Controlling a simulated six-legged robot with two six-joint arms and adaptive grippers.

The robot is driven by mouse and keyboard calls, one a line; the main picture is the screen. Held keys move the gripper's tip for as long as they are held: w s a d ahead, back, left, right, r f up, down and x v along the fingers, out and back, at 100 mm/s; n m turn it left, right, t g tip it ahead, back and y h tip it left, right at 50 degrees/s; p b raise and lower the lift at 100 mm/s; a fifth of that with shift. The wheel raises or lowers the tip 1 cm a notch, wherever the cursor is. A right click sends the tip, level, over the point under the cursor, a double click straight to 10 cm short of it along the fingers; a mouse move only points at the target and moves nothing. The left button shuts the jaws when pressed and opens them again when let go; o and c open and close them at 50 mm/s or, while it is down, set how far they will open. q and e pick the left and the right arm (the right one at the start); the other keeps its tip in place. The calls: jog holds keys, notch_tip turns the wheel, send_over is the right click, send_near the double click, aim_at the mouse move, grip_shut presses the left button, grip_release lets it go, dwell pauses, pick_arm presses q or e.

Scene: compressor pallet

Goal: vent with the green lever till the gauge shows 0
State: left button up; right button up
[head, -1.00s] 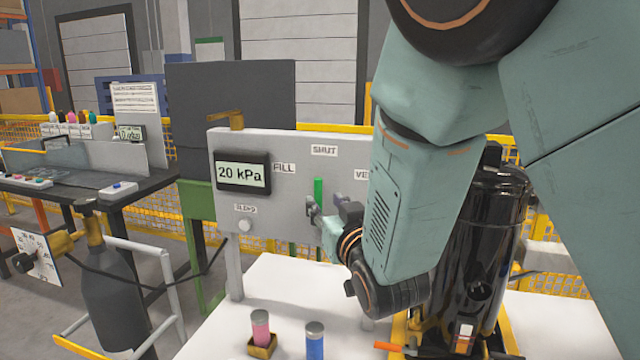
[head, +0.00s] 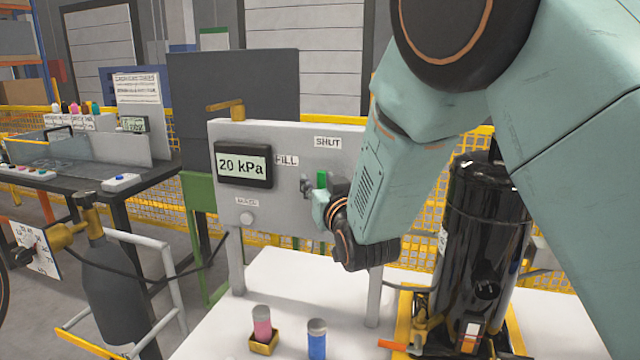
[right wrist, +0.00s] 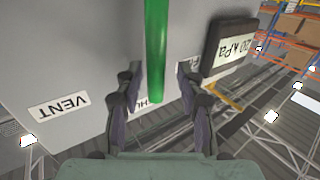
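The green lever (head: 321,180) stands upright on the grey panel (head: 290,140), below the SHUT label (head: 327,142). The gauge (head: 243,165) on the panel reads 20 kPa. My right gripper (head: 318,192) is at the lever, partly hidden by its own wrist. In the right wrist view, the lever (right wrist: 155,50) lies between the two open fingers of my right gripper (right wrist: 158,85), with a gap on each side. The VENT label (right wrist: 59,106) shows there upside down; in the head view my arm hides it. My left gripper is not in view.
A black compressor tank (head: 485,230) stands to the right. A pink cylinder (head: 262,322) and a blue cylinder (head: 317,340) are on the white table (head: 285,275) in front.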

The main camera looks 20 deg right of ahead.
jog(key=shift+s+a+r, duration=0.1)
jog(key=shift+s+r, duration=0.1)
jog(key=shift+w+d+f, duration=0.45)
jog(key=shift+w+d, duration=0.1)
jog(key=shift+c, duration=0.6)
jog(key=shift+w, duration=0.1)
jog(key=shift+c, duration=0.8)
jog(key=shift+s+a+r, duration=0.2)
jog(key=shift+s+a, duration=0.15)
jog(key=shift+c, duration=1.4)
jog(key=shift+s+r, duration=0.1)
jog(key=shift+c, duration=0.8)
jog(key=shift+d, duration=0.1)
grip_shut()
